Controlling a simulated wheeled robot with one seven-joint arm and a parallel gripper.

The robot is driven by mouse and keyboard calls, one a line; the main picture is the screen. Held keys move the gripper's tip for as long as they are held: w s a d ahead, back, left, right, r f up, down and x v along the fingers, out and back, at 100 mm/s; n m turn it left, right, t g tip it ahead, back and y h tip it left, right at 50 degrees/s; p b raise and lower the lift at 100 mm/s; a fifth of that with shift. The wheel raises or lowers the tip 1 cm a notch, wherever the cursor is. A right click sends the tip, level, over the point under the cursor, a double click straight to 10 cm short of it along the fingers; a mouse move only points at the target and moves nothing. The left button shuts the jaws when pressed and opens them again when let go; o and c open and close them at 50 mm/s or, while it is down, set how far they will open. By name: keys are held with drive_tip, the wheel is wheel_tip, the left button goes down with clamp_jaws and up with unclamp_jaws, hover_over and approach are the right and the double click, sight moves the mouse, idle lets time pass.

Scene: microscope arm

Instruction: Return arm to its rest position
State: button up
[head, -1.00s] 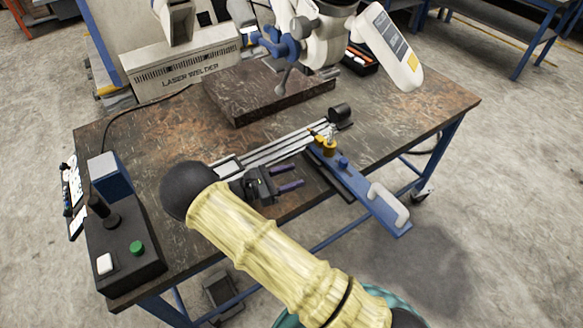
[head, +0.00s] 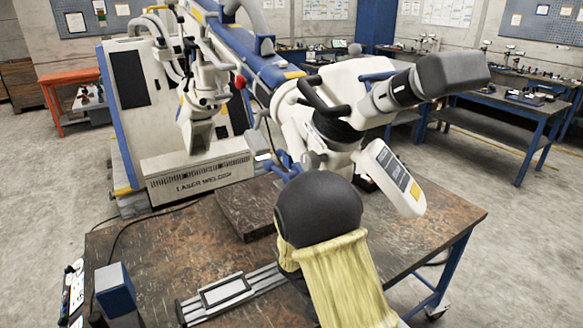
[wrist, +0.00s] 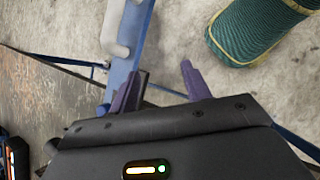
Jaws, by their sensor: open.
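My gripper (wrist: 160,85) shows in the wrist view with its two purple fingers apart and nothing between them. In that view a blue bar (wrist: 133,45) with a white handle (wrist: 115,30) passes behind the left finger; I cannot tell how far apart they are. In the head view my yellow-sleeved arm with its dark round joint rises in front of the table, and my gripper is hidden. The microscope (head: 345,110), white with a dark eyepiece head (head: 440,78) and a white angled panel (head: 392,178), hangs above the table's back right.
The worn table (head: 150,245) carries a dark block (head: 243,208), a metal rail (head: 232,293) and a control box with a blue block (head: 115,290). A laser welder (head: 200,175) stands behind. Open floor (head: 500,265) lies to the right.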

drive_tip(key=s+d+r+m+t+y+p, duration=0.2)
drive_tip(key=s+r+m+y, duration=0.5)
drive_tip(key=r+m, duration=0.4)
drive_tip(key=s+r+t+p, duration=0.1)
drive_tip(key=t, duration=0.1)
drive_tip(key=shift+d+r+t, duration=0.2)
drive_tip(key=shift+d+t, duration=0.1)
drive_tip(key=shift+c, duration=0.5)
idle(1.2)
drive_tip(key=shift+c, duration=0.8)
drive_tip(key=shift+w, duration=0.1)
